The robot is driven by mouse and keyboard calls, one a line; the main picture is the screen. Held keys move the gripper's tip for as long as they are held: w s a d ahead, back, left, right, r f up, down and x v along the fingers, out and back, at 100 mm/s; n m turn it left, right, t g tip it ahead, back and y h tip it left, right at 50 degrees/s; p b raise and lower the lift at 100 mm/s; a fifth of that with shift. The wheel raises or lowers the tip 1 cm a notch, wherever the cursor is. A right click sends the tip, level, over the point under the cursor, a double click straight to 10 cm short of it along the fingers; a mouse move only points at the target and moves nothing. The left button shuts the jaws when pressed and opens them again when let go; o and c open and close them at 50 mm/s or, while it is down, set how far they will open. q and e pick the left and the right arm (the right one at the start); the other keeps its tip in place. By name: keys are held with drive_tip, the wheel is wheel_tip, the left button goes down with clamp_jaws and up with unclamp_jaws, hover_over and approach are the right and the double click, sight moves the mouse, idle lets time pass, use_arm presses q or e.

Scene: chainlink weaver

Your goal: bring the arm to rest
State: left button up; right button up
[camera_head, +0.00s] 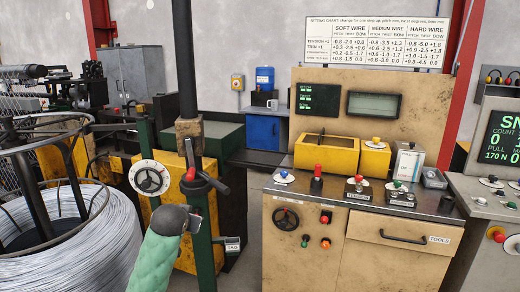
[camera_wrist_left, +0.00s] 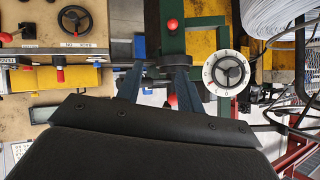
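My left arm (camera_head: 152,262), in a pale green cover, rises from the bottom of the head view. Its dark hand end (camera_head: 172,220) is in front of the green stand, with the fingers hidden from this side. In the left wrist view, my left gripper (camera_wrist_left: 156,88) has its two dark fingers apart. Red and dark machine parts and pale floor show between and behind them; I see nothing clamped. I cannot tell how close the fingers are to those parts. My right gripper is in neither view.
A dial handwheel (camera_head: 150,178) is left of the green post (camera_head: 203,240) and its red-knobbed lever (camera_head: 204,176). A wire coil (camera_head: 75,245) stands at left. A control bench (camera_head: 340,235) with knobs and a drawer fills the right. Floor shows between post and bench.

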use_arm(q)
drive_tip(key=s+d+f+g, duration=0.1)
drive_tip(key=s+d+f, duration=0.1)
drive_tip(key=s+f, duration=0.5)
drive_tip(key=s+d+f+g, duration=0.1)
drive_tip(key=s+f, duration=0.3)
drive_tip(key=f, duration=0.5)
drive_tip(key=s+d+f+g, duration=0.1)
drive_tip(key=s+f+g, duration=0.1)
drive_tip(key=s+f, duration=0.7)
drive_tip(key=s+d+f+g+h, duration=0.1)
drive_tip(key=s+f+g, duration=0.2)
drive_tip(key=s+f, duration=0.6)
drive_tip(key=s+d+f+g, duration=0.1)
drive_tip(key=s+f, duration=0.8)
drive_tip(key=s, duration=1)
drive_tip(key=shift+s+d+f+n+g, duration=0.2)
drive_tip(key=shift+d+f+n+g, duration=0.2)
drive_tip(key=shift+g, duration=0.5)
